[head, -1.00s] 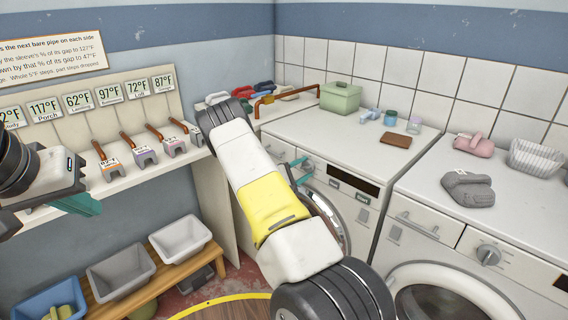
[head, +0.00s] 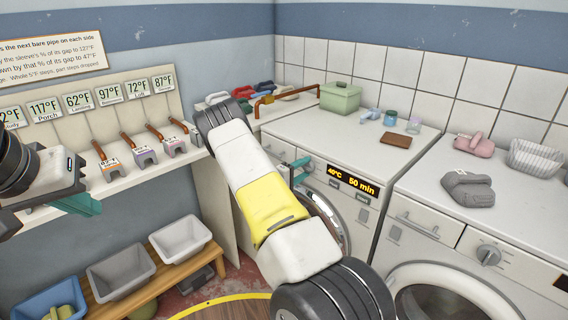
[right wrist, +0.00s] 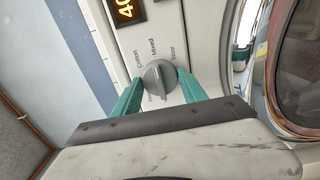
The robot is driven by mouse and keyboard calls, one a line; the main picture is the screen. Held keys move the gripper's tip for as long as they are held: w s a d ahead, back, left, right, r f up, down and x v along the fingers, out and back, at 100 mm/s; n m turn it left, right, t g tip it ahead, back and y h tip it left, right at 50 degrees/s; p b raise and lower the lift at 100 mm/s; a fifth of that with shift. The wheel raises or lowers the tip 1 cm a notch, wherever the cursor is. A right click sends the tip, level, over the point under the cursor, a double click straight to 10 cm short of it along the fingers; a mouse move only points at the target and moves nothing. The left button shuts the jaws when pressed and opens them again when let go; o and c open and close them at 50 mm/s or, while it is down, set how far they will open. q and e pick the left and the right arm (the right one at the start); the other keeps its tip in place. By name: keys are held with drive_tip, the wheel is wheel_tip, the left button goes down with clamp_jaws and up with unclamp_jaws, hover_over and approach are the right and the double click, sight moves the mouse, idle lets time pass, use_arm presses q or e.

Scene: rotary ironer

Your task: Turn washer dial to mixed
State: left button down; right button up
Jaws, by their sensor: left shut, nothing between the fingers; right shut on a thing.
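The washer (head: 350,140) stands in the middle of the head view, its display (head: 353,182) lit with "40°C 50 min". Its grey dial (right wrist: 158,77) shows in the right wrist view, below the printed words Cotton, Mixed and Wool. The dial's ridge runs roughly up toward Mixed; I cannot tell its exact setting. My right gripper (right wrist: 160,80) is shut on the dial, one teal finger on each side. In the head view my right gripper (head: 300,168) is partly hidden by my arm, and so is the dial. My left gripper (head: 80,204) is shut and empty at the left.
A second machine (head: 455,235) with its own knob (head: 489,254) stands to the right. A green box (head: 340,97), small jars and a brown wallet-like item (head: 396,139) are on the washer top. A shelf with temperature cards is at left, bins (head: 180,238) below.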

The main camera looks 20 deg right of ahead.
drive_tip(key=o, duration=1.4)
drive_tip(key=shift+c, duration=0.2)
drive_tip(key=shift+a, duration=0.1)
drive_tip(key=v, duration=0.7)
drive_tip(key=shift+s+a, duration=0.2)
drive_tip(key=shift+a, duration=0.1)
